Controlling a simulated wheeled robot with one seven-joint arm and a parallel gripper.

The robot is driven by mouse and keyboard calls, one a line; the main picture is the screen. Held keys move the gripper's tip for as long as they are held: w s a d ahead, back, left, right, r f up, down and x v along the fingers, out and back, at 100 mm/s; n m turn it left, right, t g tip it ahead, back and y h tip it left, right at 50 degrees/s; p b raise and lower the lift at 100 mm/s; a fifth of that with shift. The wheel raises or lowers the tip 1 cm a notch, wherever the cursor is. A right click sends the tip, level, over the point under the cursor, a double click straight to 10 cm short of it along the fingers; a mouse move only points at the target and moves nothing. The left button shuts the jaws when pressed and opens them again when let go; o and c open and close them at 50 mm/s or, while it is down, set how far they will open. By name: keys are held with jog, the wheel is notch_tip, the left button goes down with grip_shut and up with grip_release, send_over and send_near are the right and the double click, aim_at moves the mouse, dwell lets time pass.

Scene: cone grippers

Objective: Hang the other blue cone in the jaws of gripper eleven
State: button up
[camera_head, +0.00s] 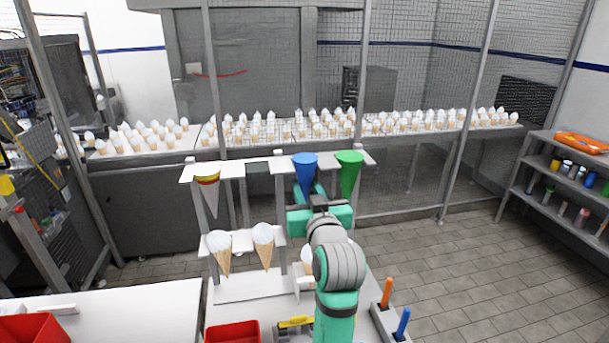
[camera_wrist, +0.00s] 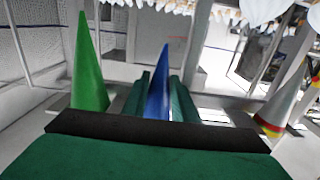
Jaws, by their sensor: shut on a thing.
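A blue cone (camera_head: 304,172) stands point down at the top of the white rack, just left of a green cone (camera_head: 349,170). My gripper (camera_head: 312,190) is shut on the blue cone from the front. In the wrist view, which looks upside down, the blue cone (camera_wrist: 161,85) sits between my two green fingers (camera_wrist: 160,98). The green cone (camera_wrist: 88,75) is apart on the left there. I cannot tell whether the rack bears the blue cone. No number shows that marks gripper eleven, and my arm hides part of the rack.
A cone with coloured bands (camera_head: 208,188) hangs at the rack's left; it also shows in the wrist view (camera_wrist: 280,108). White-topped cones (camera_head: 219,250) hang on the lower shelf. A red bin (camera_head: 232,333), an orange peg (camera_head: 386,293) and a blue peg (camera_head: 402,323) stand near my arm.

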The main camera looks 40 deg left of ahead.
jog(key=shift+v, duration=4.1)
jog(key=shift+a, duration=0.15)
